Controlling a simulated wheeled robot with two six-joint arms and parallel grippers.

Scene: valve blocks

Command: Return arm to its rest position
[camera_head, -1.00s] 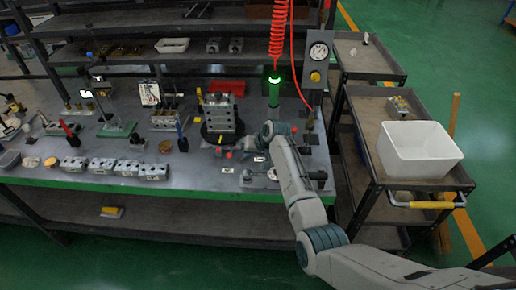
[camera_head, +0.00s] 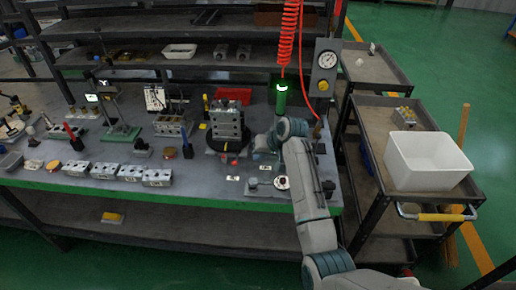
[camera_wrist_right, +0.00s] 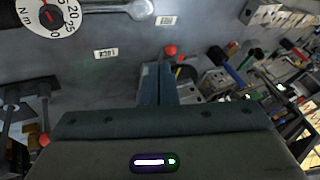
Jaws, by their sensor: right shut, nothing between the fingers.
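My right arm comes in from the lower right. Its gripper (camera_head: 262,144) is over the bench, just right of the grey valve block (camera_head: 227,122) on its dark round base. In the wrist view my right gripper (camera_wrist_right: 158,72) points over the bench top, its narrow fingers together with nothing between them. A red ball-shaped tip (camera_wrist_right: 170,50) shows just beyond the fingers; I cannot tell whether they touch. My left gripper does not show.
Several small metal blocks (camera_head: 158,178) line the bench's front edge. A dial gauge (camera_wrist_right: 48,16) and wrench (camera_wrist_right: 135,8) lie on the bench. A cart with a white bin (camera_head: 428,162) stands right.

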